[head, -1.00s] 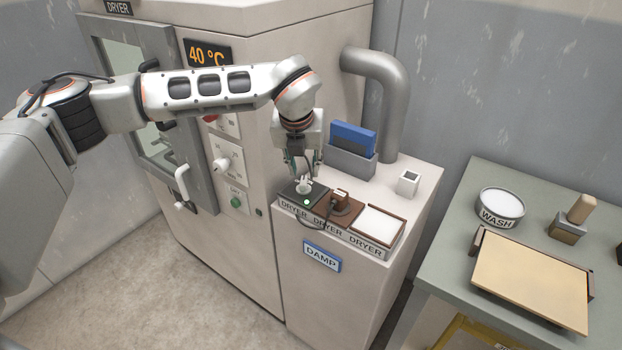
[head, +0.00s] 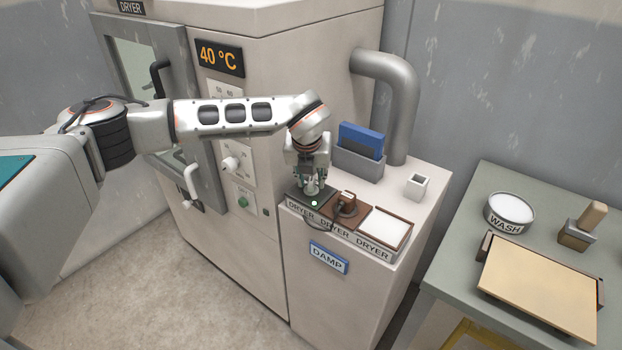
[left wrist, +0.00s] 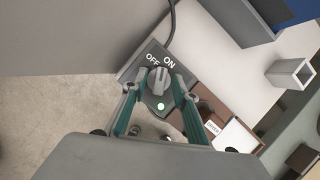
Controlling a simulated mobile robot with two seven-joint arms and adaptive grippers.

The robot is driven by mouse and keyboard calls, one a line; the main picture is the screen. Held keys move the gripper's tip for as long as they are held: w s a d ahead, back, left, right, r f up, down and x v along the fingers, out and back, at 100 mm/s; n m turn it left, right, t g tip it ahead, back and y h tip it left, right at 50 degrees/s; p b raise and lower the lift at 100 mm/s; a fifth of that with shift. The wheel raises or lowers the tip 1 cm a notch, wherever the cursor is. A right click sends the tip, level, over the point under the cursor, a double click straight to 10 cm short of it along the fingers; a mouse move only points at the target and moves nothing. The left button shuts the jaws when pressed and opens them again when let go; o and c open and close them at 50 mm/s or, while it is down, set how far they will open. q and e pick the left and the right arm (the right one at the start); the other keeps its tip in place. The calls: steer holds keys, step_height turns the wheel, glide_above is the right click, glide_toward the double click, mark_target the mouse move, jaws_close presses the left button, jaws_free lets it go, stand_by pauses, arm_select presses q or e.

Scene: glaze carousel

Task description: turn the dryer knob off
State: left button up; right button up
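The dryer knob is a grey rotary knob (left wrist: 160,80) on a dark square panel (left wrist: 153,58) marked OFF and ON. In the left wrist view its raised grip lies closer to the ON mark than to OFF. A green light (left wrist: 161,106) glows on the panel and also shows in the head view (head: 314,203). My left gripper (head: 312,184) is lowered over the knob. In the left wrist view its green fingers (left wrist: 159,77) stand open on either side of the knob, with small gaps showing. My right gripper is in neither view.
A brown tray piece with a small block (head: 346,205) and a white pad (head: 385,226) sit beside the panel. A grey holder with a blue item (head: 360,140) and a small white square cup (head: 416,187) stand behind. The dryer display (head: 219,57) reads 40 °C.

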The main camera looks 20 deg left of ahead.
arm_select(q)
jaws_close()
steer(key=n+y, duration=0.1)
steer(key=n, duration=0.2)
steer(key=n+g+y, duration=0.1)
steer(key=n, duration=0.1)
steer(key=shift+w+d+n, duration=0.1)
steer(key=shift+d+n, duration=0.1)
steer(key=shift+n, duration=0.2)
steer(key=n+g, duration=0.1)
steer(key=n, duration=0.2)
steer(key=n+g+y, duration=0.1)
steer(key=n, duration=0.2)
steer(key=shift+w+b, duration=0.1)
steer(key=shift+b, duration=0.2)
steer(key=shift+y, duration=0.3)
jaws_free()
